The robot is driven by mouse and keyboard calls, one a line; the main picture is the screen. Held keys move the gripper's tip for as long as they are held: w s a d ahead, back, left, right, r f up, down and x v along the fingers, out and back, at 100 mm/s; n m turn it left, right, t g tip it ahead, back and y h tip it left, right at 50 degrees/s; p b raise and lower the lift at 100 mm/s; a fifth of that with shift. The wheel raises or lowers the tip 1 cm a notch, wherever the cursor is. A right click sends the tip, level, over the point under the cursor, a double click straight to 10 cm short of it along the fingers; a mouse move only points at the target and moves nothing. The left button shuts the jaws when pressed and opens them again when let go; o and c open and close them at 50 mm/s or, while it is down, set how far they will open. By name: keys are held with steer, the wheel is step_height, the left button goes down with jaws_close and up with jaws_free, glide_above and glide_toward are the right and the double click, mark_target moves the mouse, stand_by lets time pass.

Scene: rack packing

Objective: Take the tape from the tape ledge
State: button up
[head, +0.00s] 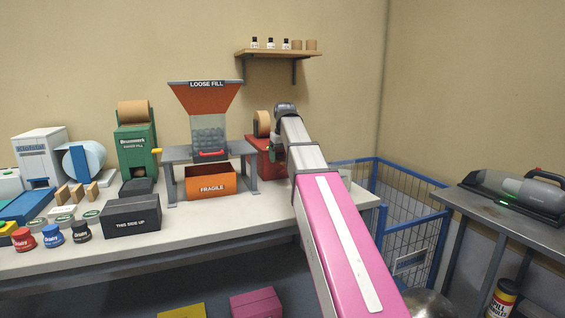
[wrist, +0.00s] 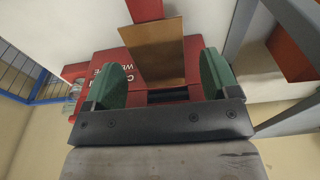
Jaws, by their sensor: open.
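A brown strip or roll face, which looks like the tape (wrist: 155,48), shows in the wrist view at a red dispenser (wrist: 112,62) with partly hidden white lettering. My gripper (wrist: 163,82) is open, with one green finger to the left of the brown piece and one to the right. I see gaps on both sides, and cannot tell how deep the piece sits between the fingers. In the head view, a brown roll (head: 262,124) stands on the red dispenser (head: 264,160), and my arm hides much of its right side. No separate ledge is clear.
A grey stand (head: 176,155) with the loose fill hopper (head: 205,98) is just left of the dispenser, over an orange FRAGILE box (head: 210,182). A blue wire cage (head: 400,190) is to the right. A wall shelf (head: 280,53) hangs above.

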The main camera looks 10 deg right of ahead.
steer(key=c, duration=1)
steer(key=shift+r, duration=0.15)
